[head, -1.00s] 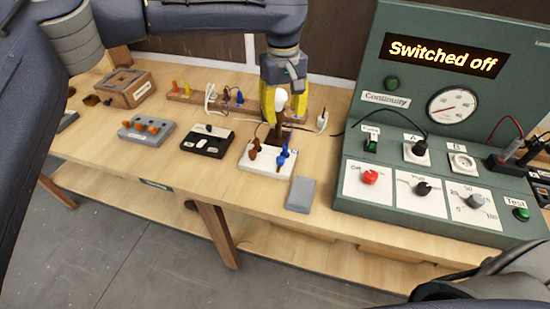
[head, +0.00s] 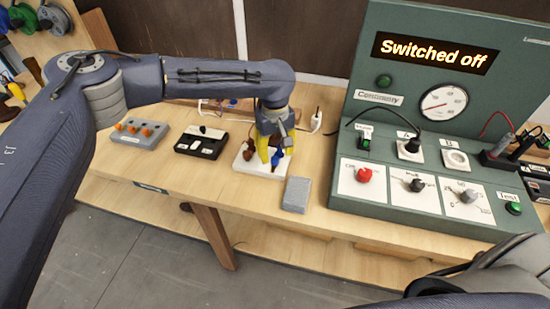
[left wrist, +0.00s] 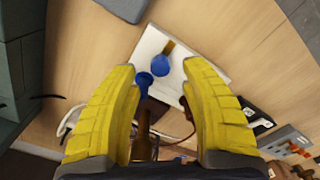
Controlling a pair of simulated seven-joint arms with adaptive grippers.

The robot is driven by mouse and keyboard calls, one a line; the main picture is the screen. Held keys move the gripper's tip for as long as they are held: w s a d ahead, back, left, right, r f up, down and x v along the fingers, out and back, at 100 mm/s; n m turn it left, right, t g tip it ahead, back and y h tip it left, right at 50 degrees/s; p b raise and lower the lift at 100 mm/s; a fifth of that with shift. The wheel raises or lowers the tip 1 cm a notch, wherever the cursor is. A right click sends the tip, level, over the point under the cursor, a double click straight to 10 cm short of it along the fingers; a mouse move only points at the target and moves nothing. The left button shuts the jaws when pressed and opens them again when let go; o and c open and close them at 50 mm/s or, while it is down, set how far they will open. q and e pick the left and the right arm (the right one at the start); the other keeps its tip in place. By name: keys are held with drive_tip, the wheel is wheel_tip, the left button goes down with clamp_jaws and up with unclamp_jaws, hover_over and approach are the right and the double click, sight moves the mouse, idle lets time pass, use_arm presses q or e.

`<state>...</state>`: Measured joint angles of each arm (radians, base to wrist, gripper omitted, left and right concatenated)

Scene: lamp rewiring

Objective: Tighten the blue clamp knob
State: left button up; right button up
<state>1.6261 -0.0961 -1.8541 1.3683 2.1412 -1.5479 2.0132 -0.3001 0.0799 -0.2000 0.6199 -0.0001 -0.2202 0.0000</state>
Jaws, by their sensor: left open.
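The blue clamp knob (head: 278,157) stands on the right part of the white lamp base (head: 246,164). In the left wrist view two blue parts show, a rounded one (left wrist: 160,65) and a smaller one (left wrist: 144,82) beside it, near the white base (left wrist: 150,42). My left gripper (head: 270,150) points down over the base; its yellow fingers are open and apart in the left wrist view (left wrist: 165,85). The blue parts appear between and just beyond the fingertips, not gripped. A brown-red knob (head: 248,150) stands left of the gripper. The bulb is hidden in the head view.
A grey block (head: 297,194) lies in front of the base. The green test panel (head: 420,215), reading "Switched off", stands to the right. A white plug (head: 316,121) lies behind.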

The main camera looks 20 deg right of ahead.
sight(275, 158)
use_arm(q)
drive_tip(key=shift+f, duration=1.65)
clamp_jaws()
